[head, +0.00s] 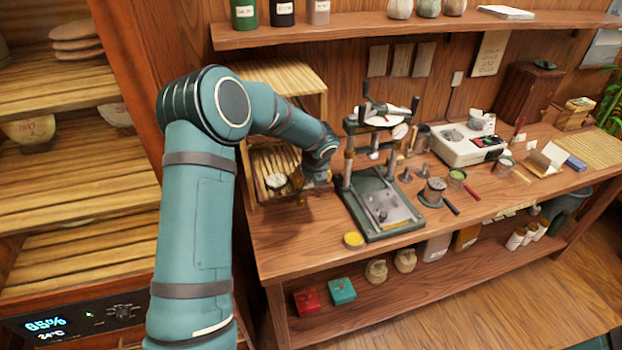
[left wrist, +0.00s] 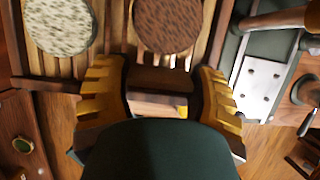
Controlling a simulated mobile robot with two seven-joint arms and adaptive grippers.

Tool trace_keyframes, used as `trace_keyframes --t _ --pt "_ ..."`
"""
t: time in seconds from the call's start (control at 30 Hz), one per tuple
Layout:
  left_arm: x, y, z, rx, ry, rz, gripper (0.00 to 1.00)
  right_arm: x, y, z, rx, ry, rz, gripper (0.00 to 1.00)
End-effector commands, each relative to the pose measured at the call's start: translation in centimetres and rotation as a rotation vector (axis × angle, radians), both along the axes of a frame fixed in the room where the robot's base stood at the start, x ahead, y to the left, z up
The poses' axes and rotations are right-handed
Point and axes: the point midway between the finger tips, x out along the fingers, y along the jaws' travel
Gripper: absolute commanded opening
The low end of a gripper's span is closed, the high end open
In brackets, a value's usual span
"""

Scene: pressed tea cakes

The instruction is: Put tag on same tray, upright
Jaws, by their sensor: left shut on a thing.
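My left gripper (head: 299,190) is at the front right of a slatted wooden tray (head: 266,158) in a small rack. In the left wrist view its yellow fingers (left wrist: 162,88) are closed on the sides of a small brown wooden tag (left wrist: 160,79). The tag has a paler lower part; its lean, and whether it touches the tray, I cannot tell. The slatted tray (left wrist: 108,55) carries a pale speckled tea cake (left wrist: 58,25) and a dark brown tea cake (left wrist: 168,22). The pale cake also shows in the head view (head: 276,181). My right gripper is out of view.
A press with a green base (head: 383,207) stands just right of the gripper. A small yellow dish (head: 353,239) is near the table's front edge. The rack's upper slatted shelf (head: 283,77) is above the tray. The table (head: 295,245) is bare at front left.

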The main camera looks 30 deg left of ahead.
Motion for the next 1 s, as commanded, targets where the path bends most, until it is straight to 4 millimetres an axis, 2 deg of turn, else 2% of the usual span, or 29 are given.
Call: trace_keyframes --t 0.13,0.17,0.2,0.23,0.27,0.67,0.77,1.0 --pt "0.0 0.0 -0.3 0.0 0.0 0.0 0.47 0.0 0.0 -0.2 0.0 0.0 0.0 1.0" --pt "0.0 0.0 -0.4 0.0 0.0 0.0 0.66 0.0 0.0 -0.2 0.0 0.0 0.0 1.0" --pt "0.0 0.0 -0.3 0.0 0.0 0.0 0.8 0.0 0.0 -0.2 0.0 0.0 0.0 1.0" --pt "0.0 0.0 -0.3 0.0 0.0 0.0 0.9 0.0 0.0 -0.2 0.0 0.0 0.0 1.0" --pt "0.0 0.0 -0.3 0.0 0.0 0.0 0.96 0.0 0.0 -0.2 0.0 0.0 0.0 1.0" --pt "-0.1 -0.1 0.3 0.0 -0.001 0.0 0.96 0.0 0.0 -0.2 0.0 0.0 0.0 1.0" --pt "-0.4 -0.5 1.4 0.001 -0.002 0.0 0.96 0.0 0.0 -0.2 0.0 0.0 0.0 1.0" --pt "-1.5 -1.9 5.9 0.001 -0.005 -0.001 0.96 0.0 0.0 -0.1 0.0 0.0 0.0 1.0"
